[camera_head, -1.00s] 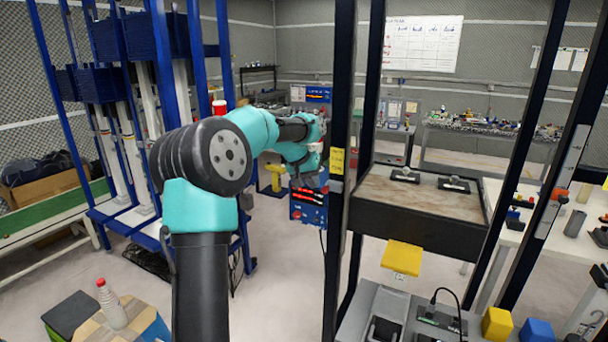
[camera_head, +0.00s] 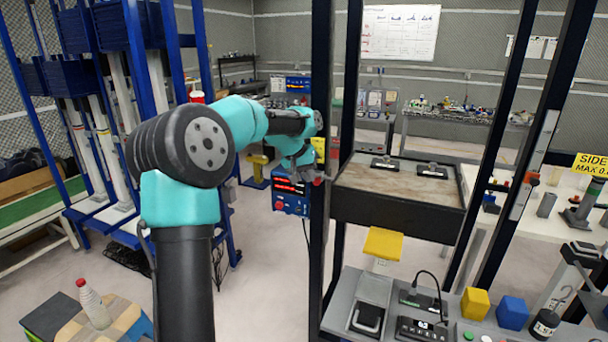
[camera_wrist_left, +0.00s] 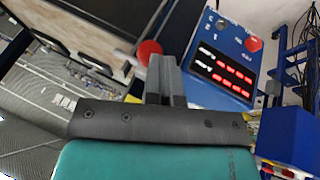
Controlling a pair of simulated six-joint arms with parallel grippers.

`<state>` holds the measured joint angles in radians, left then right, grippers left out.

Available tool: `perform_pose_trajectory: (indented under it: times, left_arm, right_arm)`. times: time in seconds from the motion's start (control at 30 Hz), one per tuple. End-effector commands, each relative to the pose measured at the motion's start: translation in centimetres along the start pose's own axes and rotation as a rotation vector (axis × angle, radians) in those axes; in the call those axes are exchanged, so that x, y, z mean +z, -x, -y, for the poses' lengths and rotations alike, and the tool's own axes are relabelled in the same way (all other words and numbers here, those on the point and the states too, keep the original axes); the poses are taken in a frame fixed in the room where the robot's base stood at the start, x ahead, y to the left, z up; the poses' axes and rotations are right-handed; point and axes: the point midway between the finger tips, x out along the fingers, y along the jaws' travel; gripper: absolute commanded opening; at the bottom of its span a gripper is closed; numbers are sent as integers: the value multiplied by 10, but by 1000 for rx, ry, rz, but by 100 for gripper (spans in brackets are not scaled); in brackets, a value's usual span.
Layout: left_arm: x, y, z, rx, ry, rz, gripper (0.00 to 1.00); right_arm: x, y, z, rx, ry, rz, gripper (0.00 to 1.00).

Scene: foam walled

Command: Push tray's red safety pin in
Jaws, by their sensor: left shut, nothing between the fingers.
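The tray (camera_head: 398,213) is a dark, deep-sided box with a brownish top, held between dark upright posts right of centre in the head view. A round red knob (camera_wrist_left: 149,51), which looks like the safety pin, sits by the tray's corner in the wrist view. My left gripper (camera_wrist_left: 164,62) is shut and empty, its fingertips right beside the knob; I cannot tell whether they touch. In the head view the left gripper (camera_head: 308,172) is near the front left post. My right gripper is out of view.
A blue control box (camera_head: 290,203) with red displays stands just beyond the left gripper; it also shows in the wrist view (camera_wrist_left: 232,55). A dark post (camera_head: 321,100) rises close beside the gripper. A grey bench (camera_head: 385,312) with devices and coloured cubes is in front.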

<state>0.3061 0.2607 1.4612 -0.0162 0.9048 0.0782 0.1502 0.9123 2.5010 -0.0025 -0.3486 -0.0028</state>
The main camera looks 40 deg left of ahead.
Motion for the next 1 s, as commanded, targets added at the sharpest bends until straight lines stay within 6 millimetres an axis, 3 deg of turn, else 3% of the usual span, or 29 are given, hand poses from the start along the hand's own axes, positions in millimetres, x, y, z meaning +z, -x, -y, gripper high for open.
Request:
perform_pose_trajectory:
  times: [0.33, 0.57, 1.0]
  left_arm:
    - [-1, 2, 3, 1, 0, 2, 0]
    - [-6, 21, 18, 1, -3, 1, 0]
    - [-8, 101, 22, 3, -7, 0, 0]
  right_arm:
    - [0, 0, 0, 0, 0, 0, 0]
    - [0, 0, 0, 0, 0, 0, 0]
    - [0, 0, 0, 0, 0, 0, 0]
